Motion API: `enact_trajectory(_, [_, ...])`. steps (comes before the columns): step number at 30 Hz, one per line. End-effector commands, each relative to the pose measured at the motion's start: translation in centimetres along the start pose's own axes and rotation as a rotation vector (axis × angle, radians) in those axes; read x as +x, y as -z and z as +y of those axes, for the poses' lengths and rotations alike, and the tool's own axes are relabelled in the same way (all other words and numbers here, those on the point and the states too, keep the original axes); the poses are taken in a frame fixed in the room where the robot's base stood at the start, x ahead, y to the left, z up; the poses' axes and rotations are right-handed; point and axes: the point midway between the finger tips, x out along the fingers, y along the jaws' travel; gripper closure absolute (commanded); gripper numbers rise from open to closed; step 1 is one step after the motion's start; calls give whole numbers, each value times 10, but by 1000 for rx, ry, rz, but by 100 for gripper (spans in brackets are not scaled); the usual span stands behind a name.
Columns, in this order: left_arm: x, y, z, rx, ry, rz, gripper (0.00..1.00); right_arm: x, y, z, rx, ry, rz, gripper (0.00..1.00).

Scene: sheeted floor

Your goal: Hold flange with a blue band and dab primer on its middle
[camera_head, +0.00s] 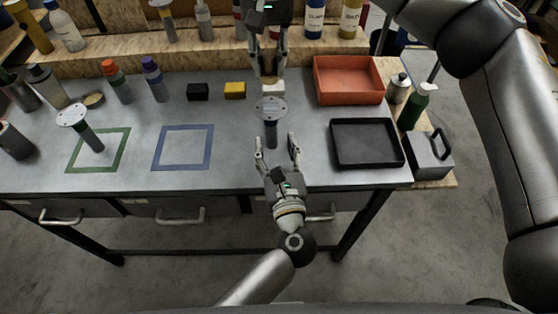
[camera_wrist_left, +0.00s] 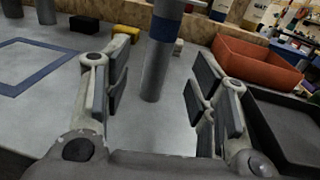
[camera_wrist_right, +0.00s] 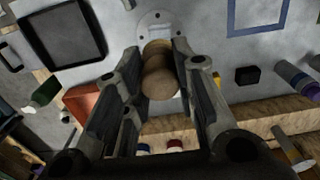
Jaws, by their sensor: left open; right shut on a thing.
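The flange with a blue band (camera_head: 271,132) stands upright on the grey bench, its pale round plate on top. In the left wrist view its grey stem (camera_wrist_left: 157,65) carries the blue band near the top. My left gripper (camera_head: 277,145) is open in front of the stem, with fingers pointing at it and apart from it. My right gripper (camera_head: 268,62) is above and behind the flange, shut on a tan, round-ended dauber (camera_wrist_right: 160,75). In the right wrist view the dauber overlaps the plate (camera_wrist_right: 152,20); I cannot tell whether they touch.
Black (camera_head: 198,91) and yellow (camera_head: 235,90) blocks sit behind. An orange bin (camera_head: 349,99) and a black tray (camera_head: 366,164) stand right. Bottles line the back.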

Motion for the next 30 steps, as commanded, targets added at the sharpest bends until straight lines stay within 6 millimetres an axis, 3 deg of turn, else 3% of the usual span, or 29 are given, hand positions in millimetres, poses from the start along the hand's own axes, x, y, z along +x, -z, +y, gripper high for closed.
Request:
enact_trajectory(6, [42, -1, 0, 3, 0, -4, 47, 0, 0, 0, 0, 0, 0, 94])
enact_trajectory(12, [66, 0, 0, 2, 0, -2, 47, 0, 0, 0, 0, 0, 0, 94])
enact_trajectory(25, [74, 0, 0, 1, 0, -1, 47, 0, 0, 0, 0, 0, 0, 94])
enact_trajectory(30, [74, 0, 0, 2, 0, -1, 66, 0, 0, 0, 0, 0, 0, 94])
